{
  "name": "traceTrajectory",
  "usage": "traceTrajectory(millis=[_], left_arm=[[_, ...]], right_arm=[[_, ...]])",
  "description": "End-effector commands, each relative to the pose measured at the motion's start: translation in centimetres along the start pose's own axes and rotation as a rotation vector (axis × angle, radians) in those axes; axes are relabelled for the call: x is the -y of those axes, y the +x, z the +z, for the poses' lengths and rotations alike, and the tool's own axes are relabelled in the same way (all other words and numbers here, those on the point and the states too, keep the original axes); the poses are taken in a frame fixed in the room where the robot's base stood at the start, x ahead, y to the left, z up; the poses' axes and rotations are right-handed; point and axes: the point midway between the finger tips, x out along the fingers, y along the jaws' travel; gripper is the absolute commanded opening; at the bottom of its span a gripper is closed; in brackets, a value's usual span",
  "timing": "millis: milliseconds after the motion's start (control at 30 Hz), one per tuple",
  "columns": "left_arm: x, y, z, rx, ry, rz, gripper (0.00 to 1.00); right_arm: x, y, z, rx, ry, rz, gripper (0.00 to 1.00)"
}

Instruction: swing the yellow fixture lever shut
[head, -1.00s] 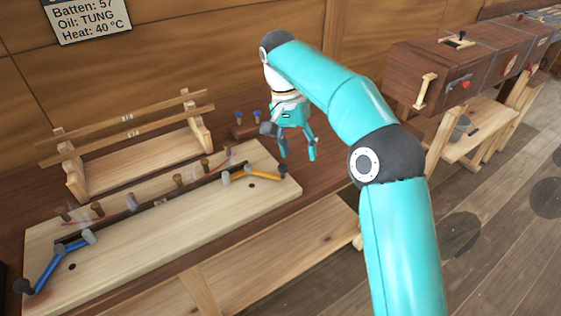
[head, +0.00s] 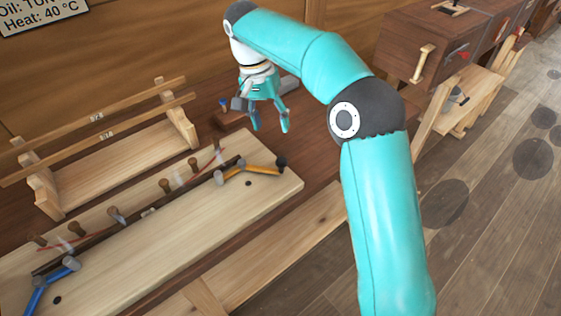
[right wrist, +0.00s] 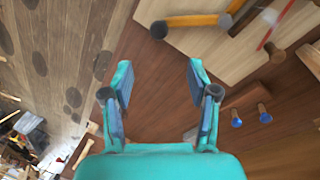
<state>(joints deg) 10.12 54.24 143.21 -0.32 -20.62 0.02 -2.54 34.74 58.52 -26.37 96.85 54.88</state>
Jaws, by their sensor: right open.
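The yellow fixture lever (head: 252,169) lies at the right end of the pale wooden fixture board (head: 190,230), with a dark knob at its right tip and grey metal at its left end. It also shows at the top of the right wrist view (right wrist: 195,20), with its dark knob at the left. My right gripper (head: 271,128) hangs open and empty above the dark bench, behind and above the lever. In the right wrist view its fingers (right wrist: 160,90) are spread over bare bench, apart from the lever. My left gripper is not in view.
A blue lever (head: 45,285) sits at the board's left end. Several wooden pegs and a dark strip (head: 150,212) run along the board. A wooden rack (head: 110,165) stands behind. Blue-tipped pegs (right wrist: 236,120) are near my right gripper. Brown cabinets (head: 430,50) stand at right.

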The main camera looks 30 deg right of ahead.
Motion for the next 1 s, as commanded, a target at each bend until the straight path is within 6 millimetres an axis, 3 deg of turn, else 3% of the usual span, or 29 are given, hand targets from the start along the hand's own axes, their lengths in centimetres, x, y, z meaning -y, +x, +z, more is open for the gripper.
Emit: traceTrajectory(millis=[100, 500, 700, 1000], left_arm=[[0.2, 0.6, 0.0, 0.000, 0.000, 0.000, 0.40], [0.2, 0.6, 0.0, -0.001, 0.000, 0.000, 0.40], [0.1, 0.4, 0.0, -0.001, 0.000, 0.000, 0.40], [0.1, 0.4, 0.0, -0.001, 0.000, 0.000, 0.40]], right_arm=[[-0.1, 2.8, 0.0, 0.004, 0.001, 0.004, 0.59], [-0.2, 10.9, 0.0, 0.004, 0.002, 0.004, 0.59], [-0.2, 13.2, -0.1, 0.002, 0.004, 0.002, 0.59], [-0.2, 13.9, -0.1, 0.001, 0.004, 0.000, 0.59]])
